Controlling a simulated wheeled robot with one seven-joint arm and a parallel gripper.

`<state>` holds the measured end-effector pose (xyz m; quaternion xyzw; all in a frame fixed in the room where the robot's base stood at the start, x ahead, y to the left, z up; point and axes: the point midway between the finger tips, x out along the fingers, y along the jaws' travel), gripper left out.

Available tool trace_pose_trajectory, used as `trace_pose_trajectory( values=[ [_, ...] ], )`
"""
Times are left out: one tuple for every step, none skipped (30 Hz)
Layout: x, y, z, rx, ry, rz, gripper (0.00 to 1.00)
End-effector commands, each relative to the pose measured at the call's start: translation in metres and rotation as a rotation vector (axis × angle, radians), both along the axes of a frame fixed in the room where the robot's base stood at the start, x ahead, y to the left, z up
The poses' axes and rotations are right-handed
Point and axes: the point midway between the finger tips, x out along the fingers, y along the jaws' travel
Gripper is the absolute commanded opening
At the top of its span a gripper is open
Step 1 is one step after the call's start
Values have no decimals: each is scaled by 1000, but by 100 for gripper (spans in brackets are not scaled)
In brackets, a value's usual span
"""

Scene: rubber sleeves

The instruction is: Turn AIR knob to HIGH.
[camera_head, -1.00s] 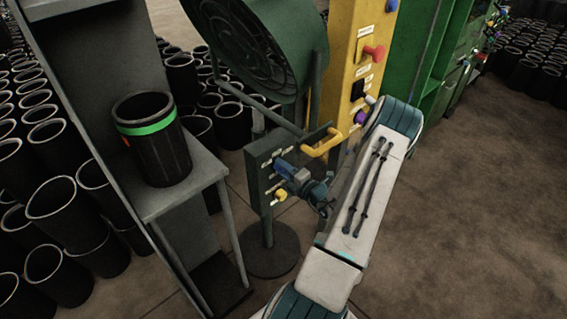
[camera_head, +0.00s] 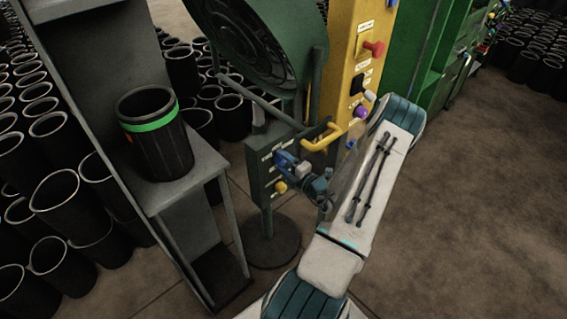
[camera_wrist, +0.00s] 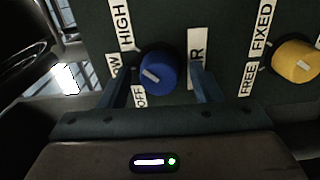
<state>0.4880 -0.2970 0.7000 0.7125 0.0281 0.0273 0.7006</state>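The blue AIR knob (camera_wrist: 157,68) is on a dark green panel in the wrist view. Its labels are HIGH (camera_wrist: 124,24), LOW (camera_wrist: 114,66), OFF (camera_wrist: 140,96) and a partly covered AIR (camera_wrist: 196,52). The knob's white mark is on the left of its face, slanted, with one end towards LOW. My gripper (camera_wrist: 161,82) is open, with one finger on each side of the knob and a visible gap on both sides. In the head view my gripper (camera_head: 296,167) is at the panel (camera_head: 258,165) and partly hides the knob.
A yellow knob (camera_wrist: 295,61) with FREE and FIXED labels is to the right. A yellow handle (camera_head: 321,138) and a yellow control post (camera_head: 345,60) stand close by. A fan (camera_head: 255,45) is above, and a shelf with a black sleeve (camera_head: 157,140) is left.

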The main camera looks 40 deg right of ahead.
Motion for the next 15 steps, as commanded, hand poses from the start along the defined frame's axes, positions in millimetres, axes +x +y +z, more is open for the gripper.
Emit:
trace_pose_trajectory(
  values=[
    [0,0,0,0,0,0,59],
    [0,0,0,0,0,0,59],
    [0,0,0,0,0,0,59],
    [0,0,0,-1,0,0,59],
    [0,0,0,-1,0,0,59],
    [0,0,0,-1,0,0,59],
    [0,0,0,-1,0,0,59],
    [0,0,0,-1,0,0,59],
    [-2,0,0,-1,0,-1,59],
    [-3,-1,0,-1,0,-1,59],
    [-6,-1,0,-1,0,-2,59],
    [-10,-2,0,-1,1,-3,59],
    [-14,-3,0,-1,2,-4,59],
    [-19,-3,-1,-1,2,-3,59],
    [-27,-3,-1,0,3,-4,59]
  ],
)
